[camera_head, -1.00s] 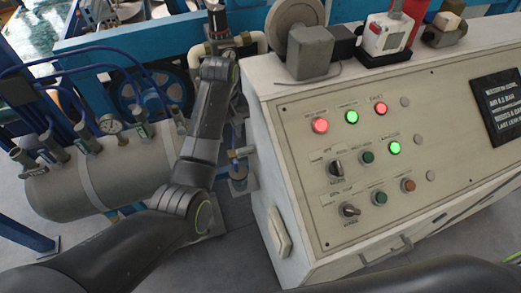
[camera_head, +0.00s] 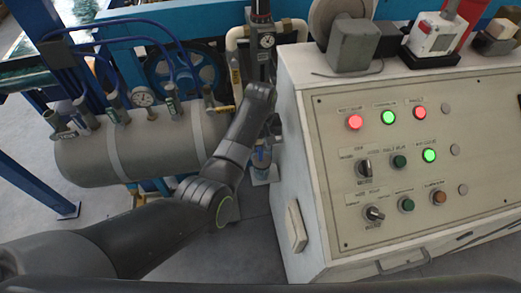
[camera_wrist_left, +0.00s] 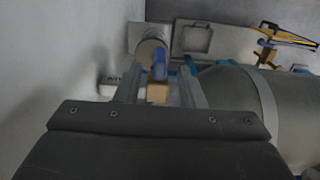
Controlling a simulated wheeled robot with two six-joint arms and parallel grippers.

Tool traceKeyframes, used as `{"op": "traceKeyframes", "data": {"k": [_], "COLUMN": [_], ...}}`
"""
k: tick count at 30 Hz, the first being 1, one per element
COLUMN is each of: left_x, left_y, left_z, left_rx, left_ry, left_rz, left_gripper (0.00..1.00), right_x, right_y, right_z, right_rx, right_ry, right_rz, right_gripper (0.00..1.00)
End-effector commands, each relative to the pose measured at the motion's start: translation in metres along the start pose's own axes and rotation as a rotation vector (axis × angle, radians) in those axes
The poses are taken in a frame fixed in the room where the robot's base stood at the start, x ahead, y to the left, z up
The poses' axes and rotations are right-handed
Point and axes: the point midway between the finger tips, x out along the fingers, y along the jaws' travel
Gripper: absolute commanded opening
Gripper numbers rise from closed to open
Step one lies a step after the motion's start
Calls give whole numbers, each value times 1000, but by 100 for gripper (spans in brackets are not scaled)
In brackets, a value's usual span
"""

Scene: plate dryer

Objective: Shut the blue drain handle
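The blue drain handle (camera_wrist_left: 160,68) shows in the left wrist view, with a tan block-shaped fitting (camera_wrist_left: 157,92) below it in the picture. My left gripper (camera_wrist_left: 163,75) is open, with one finger on each side of the handle in that view. The gap between the fingers looks wide; I cannot tell whether either finger touches it. In the head view, a small blue part (camera_head: 261,157) shows just below my left wrist, low between the tank and the cabinet; the left fingertips are hidden there. My right gripper is not in view.
A grey control cabinet (camera_head: 299,180) with lit buttons stands close on the right of my left arm.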

Motion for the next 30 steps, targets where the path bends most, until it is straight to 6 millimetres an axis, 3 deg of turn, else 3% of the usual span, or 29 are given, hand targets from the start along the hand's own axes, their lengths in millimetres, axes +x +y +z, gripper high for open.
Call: {"op": "traceKeyframes", "data": {"k": [3, 7, 19, 27, 30], "left_x": [19, 31, 38, 37, 37], "left_y": [0, 0, 0, 0, 0], "left_z": [0, 0, 0, 0, 0], "left_rx": [0, 0, -1, -1, -1], "left_ry": [-3, -1, 1, 0, 0], "left_rz": [-2, -1, 1, 0, -1], "left_gripper": [35, 35, 35, 3, 0], "right_x": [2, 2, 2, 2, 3], "right_y": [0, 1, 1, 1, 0], "right_z": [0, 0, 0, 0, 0], "right_rx": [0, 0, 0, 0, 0], "right_ry": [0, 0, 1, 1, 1], "right_rz": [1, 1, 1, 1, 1], "right_gripper": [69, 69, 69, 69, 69]}}
